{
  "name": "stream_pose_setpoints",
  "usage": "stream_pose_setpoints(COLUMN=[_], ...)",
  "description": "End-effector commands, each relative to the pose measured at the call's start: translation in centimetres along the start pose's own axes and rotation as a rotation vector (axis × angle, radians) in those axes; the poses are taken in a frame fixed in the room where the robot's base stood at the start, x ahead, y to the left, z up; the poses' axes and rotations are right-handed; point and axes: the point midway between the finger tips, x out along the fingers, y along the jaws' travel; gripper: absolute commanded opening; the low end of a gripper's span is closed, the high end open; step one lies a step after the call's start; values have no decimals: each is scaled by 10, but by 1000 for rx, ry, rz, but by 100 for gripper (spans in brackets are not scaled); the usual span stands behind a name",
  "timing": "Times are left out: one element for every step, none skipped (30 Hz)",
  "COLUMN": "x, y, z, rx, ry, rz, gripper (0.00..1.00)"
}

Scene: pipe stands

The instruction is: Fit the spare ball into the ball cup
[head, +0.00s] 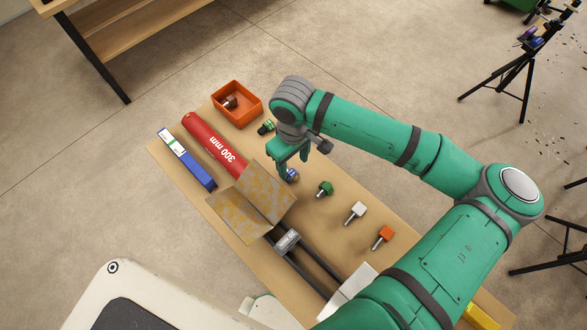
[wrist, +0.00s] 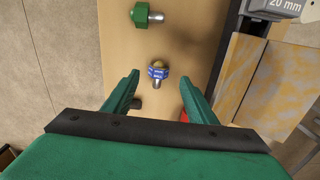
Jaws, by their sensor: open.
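A blue piece with a yellowish rounded top (wrist: 158,72) shows between and just beyond my fingertips in the wrist view. It also shows in the head view (head: 292,176), partly hidden beside my gripper. I cannot tell for sure whether its rounded top is the spare ball or whether the blue part is a cup. My gripper (head: 291,163) is open and empty, above the board; its two green fingers (wrist: 160,80) are spread in the wrist view. No separate loose ball or clearly marked cup can be made out.

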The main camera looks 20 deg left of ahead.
Motion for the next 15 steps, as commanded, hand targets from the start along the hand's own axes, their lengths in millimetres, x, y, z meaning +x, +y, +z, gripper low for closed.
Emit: stream_pose_setpoints(x=[-10,-16,-23,-27,-31,-36,-40,-43,-46,-48,-50,-51,-52,-53,-53], y=[0,0,0,0,1,1,0,0,0,0,0,0,0,0,0], z=[-1,0,0,0,0,0,0,0,0,0,0,0,0,0,0], rx=[-1,-1,-1,-1,0,0,0,0,0,0,0,0,0,-1,-1], ry=[2,1,2,1,1,1,1,1,1,0,0,-1,-1,-1,-1], rz=[1,2,2,1,1,1,0,0,0,1,1,1,0,0,0], gripper=[52,52,52,52,52,52,52,52,52,52,52,52,52,52,52])
